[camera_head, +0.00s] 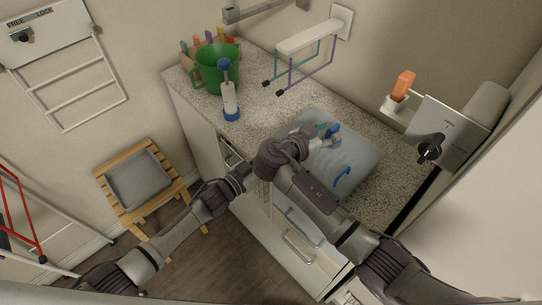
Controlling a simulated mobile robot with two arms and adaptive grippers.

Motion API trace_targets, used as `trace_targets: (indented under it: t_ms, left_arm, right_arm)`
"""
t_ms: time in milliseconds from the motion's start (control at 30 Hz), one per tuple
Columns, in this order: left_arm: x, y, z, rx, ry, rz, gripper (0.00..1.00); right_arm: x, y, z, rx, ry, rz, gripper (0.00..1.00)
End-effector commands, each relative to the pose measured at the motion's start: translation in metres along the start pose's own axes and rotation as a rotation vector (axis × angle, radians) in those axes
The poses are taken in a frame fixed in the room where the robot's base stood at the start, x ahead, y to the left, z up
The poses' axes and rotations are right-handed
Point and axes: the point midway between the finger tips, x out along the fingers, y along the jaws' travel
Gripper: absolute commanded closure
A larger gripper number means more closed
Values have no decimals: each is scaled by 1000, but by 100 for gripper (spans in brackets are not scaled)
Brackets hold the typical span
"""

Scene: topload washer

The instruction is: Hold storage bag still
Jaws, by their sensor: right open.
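The storage bag (355,158) looks like a pale blue, translucent flat bag lying on the speckled counter. A blue curved piece (342,177) lies on its near part, and small teal and blue pieces (331,131) show near its far left edge. My right gripper (318,141) is open over the left part of the bag, beside these small pieces. I cannot tell whether it touches the bag. My left arm comes in from the left and ends near my right wrist, which hides its gripper.
A green bucket (217,74) with coloured items and a white and blue dispenser (229,98) stand at the counter's far left. A wall rack (306,38) hangs behind. An orange bottle (403,85) and a dial panel (443,135) are at right. A wooden stool (165,205) stands left.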

Motion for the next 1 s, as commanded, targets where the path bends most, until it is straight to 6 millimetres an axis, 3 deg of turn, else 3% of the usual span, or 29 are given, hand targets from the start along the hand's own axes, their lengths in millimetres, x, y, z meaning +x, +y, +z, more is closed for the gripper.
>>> trace_targets:
  t_ms: [300,700,1000]
  left_arm:
    - [0,0,0,0,0,0,100]
    - [0,0,0,0,0,0,100]
    - [0,0,0,0,0,0,100]
  right_arm:
    - [34,0,0,-2,1,1,58]
    - [40,0,0,0,-1,-1,58]
    - [40,0,0,-1,-1,-1,100]
